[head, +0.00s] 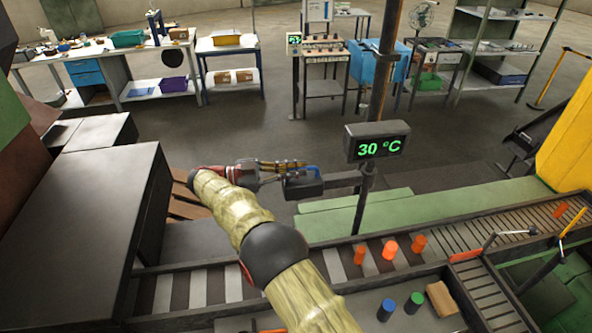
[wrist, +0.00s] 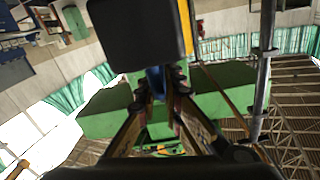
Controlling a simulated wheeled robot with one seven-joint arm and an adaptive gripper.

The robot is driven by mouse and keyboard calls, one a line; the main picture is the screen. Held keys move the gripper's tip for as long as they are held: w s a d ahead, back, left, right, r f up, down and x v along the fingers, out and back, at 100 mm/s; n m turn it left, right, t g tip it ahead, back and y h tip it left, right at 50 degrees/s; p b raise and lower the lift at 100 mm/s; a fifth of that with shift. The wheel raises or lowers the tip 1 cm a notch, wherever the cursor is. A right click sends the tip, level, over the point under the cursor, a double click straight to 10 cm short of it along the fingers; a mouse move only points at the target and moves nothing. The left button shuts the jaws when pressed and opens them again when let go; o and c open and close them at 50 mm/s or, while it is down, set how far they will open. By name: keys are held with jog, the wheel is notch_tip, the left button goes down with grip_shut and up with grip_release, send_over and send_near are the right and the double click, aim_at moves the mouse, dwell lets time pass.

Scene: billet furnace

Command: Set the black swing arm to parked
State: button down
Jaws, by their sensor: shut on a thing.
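The black swing arm (head: 340,180) reaches left from a dark upright post, below the temperature display. It ends in a black block (head: 303,186) with a blue grip part (head: 313,171) on top. My gripper (head: 301,166) comes in from the left at the block and is shut on the blue part. In the wrist view the fingers (wrist: 160,90) close on the blue part (wrist: 154,80), and the black block (wrist: 138,35) fills the top middle. The fingers hide much of the blue part. I see no marking for the parked position.
The post (head: 368,210) carries a display (head: 377,141) reading 30 °C. A conveyor (head: 300,265) with several orange billets (head: 389,249) runs below my arm. A dark cabinet (head: 80,225) stands left. Open floor (head: 240,130) lies behind the arm, before the benches.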

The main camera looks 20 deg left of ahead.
jog(key=shift+w, duration=0.1)
jog(key=c, duration=2.1)
grip_release()
jog(key=shift+c, duration=0.2)
jog(key=shift+o, duration=1.2)
jog(key=shift+w+f, duration=0.15)
jog(key=shift+w, duration=0.15)
jog(key=shift+s, duration=0.2)
notch_tip(320, 180, up, 10)
jog(key=shift+r, duration=0.1)
jog(key=shift+w, duration=0.1)
